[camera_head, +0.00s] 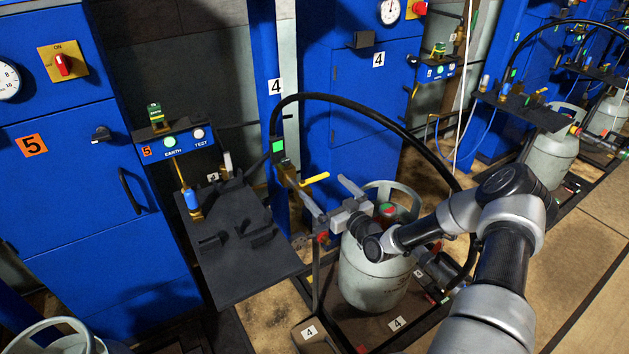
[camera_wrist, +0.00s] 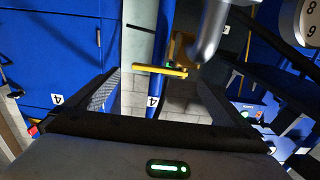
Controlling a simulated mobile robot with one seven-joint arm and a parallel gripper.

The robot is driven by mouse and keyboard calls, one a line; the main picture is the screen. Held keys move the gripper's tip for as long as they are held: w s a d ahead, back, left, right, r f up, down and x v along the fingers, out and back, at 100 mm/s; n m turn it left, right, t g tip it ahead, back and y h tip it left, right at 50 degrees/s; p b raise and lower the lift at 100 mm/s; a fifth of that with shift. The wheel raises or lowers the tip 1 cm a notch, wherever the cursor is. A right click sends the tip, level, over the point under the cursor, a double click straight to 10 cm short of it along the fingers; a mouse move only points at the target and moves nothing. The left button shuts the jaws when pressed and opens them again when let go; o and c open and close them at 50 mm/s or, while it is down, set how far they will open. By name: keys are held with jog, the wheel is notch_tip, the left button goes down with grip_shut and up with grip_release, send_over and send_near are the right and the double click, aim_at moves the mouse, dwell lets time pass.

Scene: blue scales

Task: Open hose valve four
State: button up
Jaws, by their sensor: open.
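The station four hose valve has a yellow lever (camera_head: 314,180) at the lower end of the black hose (camera_head: 340,102), beside the blue post marked 4. The lever points to the right and slightly up in the head view. My gripper (camera_head: 321,184) is open, its two fingers pointing toward the lever from the front. In the wrist view, the yellow lever (camera_wrist: 160,70) lies crosswise between the open fingers (camera_wrist: 157,82), seemingly just beyond the tips. I see no contact. The valve body is partly hidden behind a grey curved pipe in the wrist view.
A grey gas cylinder (camera_head: 375,275) stands below my gripper, with the black hose arching over it. A dark shelf (camera_head: 240,245) juts out at left, by the station five cabinet (camera_head: 70,180). The blue station four cabinet (camera_head: 365,90) stands behind.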

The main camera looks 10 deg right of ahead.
aim_at(316, 179)
jog(key=x, duration=0.6)
jog(key=shift+w+a+b, duration=0.1)
jog(key=shift+w+b, duration=0.15)
jog(key=shift+b, duration=0.15)
jog(key=c, duration=1.5)
